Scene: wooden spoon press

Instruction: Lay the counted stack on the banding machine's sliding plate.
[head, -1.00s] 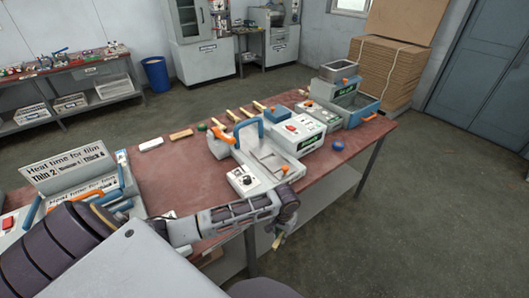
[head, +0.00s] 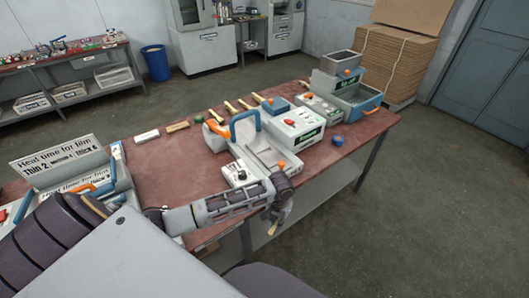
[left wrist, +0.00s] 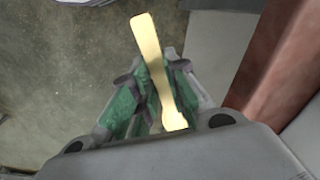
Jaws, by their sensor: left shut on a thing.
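My left gripper (left wrist: 146,95) is shut on a pale wooden spoon piece (left wrist: 152,65), which stands out lengthwise between the green-padded fingers. Whether it is one spoon or a stack is unclear. In the head view this gripper (head: 280,217) hangs just off the table's front edge, with a bit of wood showing below it. My right gripper is out of view.
The red table top (head: 185,155) holds several wooden pieces along its back edge. A small blue round object (head: 337,141) lies right of the machine. A hopper unit (head: 345,88) stands at the right end, a sign box (head: 72,170) at the left. Floor right of the table is clear.

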